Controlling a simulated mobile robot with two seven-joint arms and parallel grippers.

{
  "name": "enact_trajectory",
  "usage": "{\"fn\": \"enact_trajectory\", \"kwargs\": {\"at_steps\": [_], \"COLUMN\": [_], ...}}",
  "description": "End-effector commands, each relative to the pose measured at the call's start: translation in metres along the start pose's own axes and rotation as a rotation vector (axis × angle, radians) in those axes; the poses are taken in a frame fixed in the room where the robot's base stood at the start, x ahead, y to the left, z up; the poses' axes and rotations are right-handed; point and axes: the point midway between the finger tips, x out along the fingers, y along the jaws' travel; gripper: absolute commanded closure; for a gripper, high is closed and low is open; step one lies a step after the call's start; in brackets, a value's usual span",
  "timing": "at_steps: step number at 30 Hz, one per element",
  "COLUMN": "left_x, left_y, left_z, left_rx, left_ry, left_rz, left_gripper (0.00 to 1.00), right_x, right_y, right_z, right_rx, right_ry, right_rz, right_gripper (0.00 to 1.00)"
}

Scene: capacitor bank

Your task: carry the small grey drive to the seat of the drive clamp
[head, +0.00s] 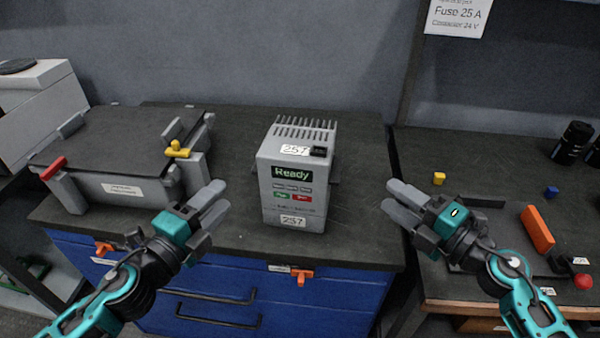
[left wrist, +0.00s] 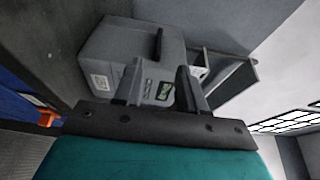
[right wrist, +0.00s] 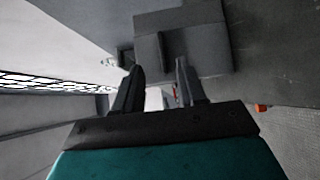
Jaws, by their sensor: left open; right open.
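The small grey drive (head: 292,175) stands upright on the dark bench top, with fins on top, a "Ready" display and "257" labels. It also shows in the left wrist view (left wrist: 115,50) and the right wrist view (right wrist: 205,45). My left gripper (head: 213,206) is open and empty, apart from the drive on its left. My right gripper (head: 397,206) is open and empty, apart from it on its right. A grey fixture (head: 135,188) with a dark flat top, a yellow lever and a red handle stands at the left; it appears to be the drive clamp.
Blue drawers (head: 335,290) with an orange latch (head: 302,276) are below the bench. A gap separates the benches.

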Motion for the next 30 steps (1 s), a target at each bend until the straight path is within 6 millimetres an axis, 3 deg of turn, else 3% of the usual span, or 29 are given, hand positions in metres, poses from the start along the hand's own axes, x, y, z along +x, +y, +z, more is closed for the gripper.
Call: {"fn": "enact_trajectory", "kwargs": {"at_steps": [21, 30], "left_x": [0.104, 0.117], "left_y": [-0.001, 0.0], "left_z": [0.0, 0.0], "left_rx": [-0.001, 0.0], "left_ry": [0.0, 0.001], "left_rz": [-0.001, 0.0], "left_gripper": [0.6, 0.6], "right_x": [0.104, 0.117], "right_y": [0.001, 0.0], "right_z": [0.0, 0.0], "right_rx": [0.002, 0.0], "right_ry": [-0.001, 0.0], "right_rz": [0.001, -0.001], "right_gripper": [0.6, 0.6]}}
